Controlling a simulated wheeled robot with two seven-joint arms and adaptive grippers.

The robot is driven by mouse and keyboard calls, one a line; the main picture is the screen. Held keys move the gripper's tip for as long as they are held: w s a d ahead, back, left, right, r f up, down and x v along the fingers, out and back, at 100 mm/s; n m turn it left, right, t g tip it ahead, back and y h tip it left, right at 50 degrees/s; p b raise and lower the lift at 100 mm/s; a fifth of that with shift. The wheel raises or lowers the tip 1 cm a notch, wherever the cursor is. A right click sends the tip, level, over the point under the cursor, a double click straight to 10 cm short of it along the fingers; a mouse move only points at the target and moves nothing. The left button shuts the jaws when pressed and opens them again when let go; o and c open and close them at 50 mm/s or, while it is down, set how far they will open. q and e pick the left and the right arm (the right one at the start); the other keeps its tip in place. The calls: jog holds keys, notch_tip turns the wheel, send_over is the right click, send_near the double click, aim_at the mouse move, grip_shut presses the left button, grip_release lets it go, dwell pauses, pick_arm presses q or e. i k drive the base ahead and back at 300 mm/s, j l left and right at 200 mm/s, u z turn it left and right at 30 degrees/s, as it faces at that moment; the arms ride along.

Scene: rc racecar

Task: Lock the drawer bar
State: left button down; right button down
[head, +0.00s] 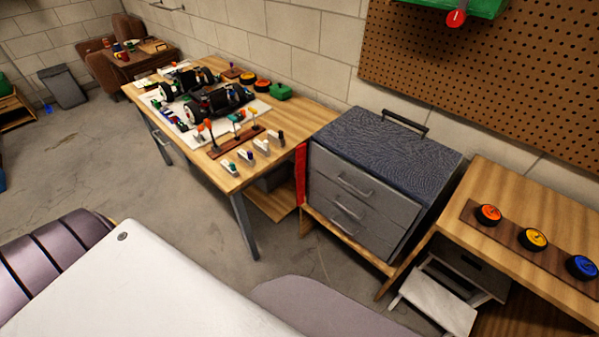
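A grey metal drawer chest (352,205) with a dark textured top (385,150) and a black top handle (405,122) stands at centre right on a wooden stand. Its front has stacked drawers with silver handles, and they look closed. A red upright bar (301,175) stands along the left edge of the drawer fronts, beside them and not across them. I cannot tell how it is fastened. Neither of my grippers shows in the head view.
A wooden workbench (290,125) with a racecar (205,97) and several small parts stands left of the chest. The floor (150,190) before the workbench is clear.

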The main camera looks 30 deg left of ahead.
aim_at(301, 151)
jog(key=j+z, duration=0.2)
jog(key=j, duration=0.4)
jog(key=j+z, duration=0.15)
jog(key=j, duration=0.45)
jog(key=j+z, duration=0.2)
jog(key=j, duration=0.4)
jog(key=k+j+z, duration=0.2)
jog(key=j, duration=0.4)
jog(key=j+z, duration=0.15)
jog(key=j, duration=0.45)
jog(key=k+j+z, duration=0.2)
jog(key=j, duration=0.35)
jog(key=k+j+z, duration=0.2)
jog(key=j, duration=0.35)
jog(key=k+j+z, duration=0.2)
jog(key=j, duration=0.3)
